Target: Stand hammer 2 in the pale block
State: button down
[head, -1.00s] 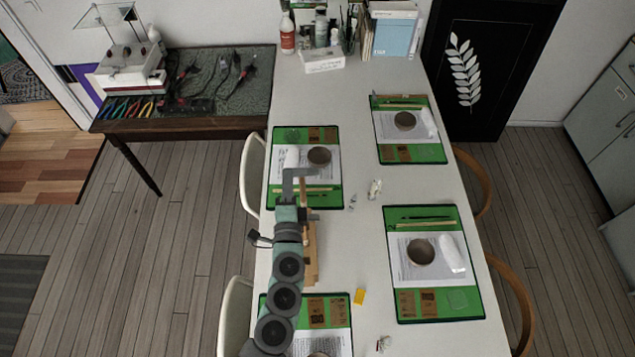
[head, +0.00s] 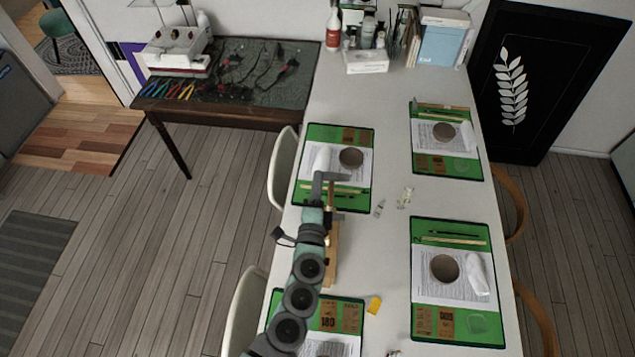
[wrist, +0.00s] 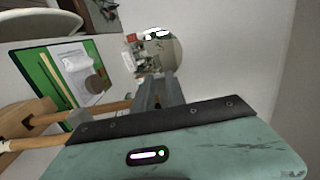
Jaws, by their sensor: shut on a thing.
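My gripper (wrist: 160,92) is shut, with its grey fingers reaching away from the wrist camera. A shiny round face (wrist: 163,58), which looks like a polished hammer head, is at the fingertips and reflects the room. In the head view my gripper (head: 319,188) is over the left side of the table, near the near edge of the far left mat. The pale wooden block (head: 332,258) stands beside my arm and is partly hidden by it. In the wrist view the block (wrist: 30,117) is at the left, with wooden handles (wrist: 28,145) beside it. I cannot read any hammer number.
Green mats with paper and round brown items lie on the white table (head: 385,150): far left (head: 362,202), far right (head: 445,104), near right (head: 452,225) and near left (head: 352,300). Small tubes (head: 380,207) and a yellow piece (head: 374,305) lie between them. Bottles (head: 334,28) stand at the back.

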jog(key=shift+f+b, duration=2.6)
jog(key=shift+b, duration=0.3)
jog(key=c, duration=1.3)
grip_release()
jog(key=shift+s, duration=0.1)
jog(key=s, duration=0.9)
jog(key=shift+a+b, duration=0.2)
jog(key=shift+b, duration=0.15)
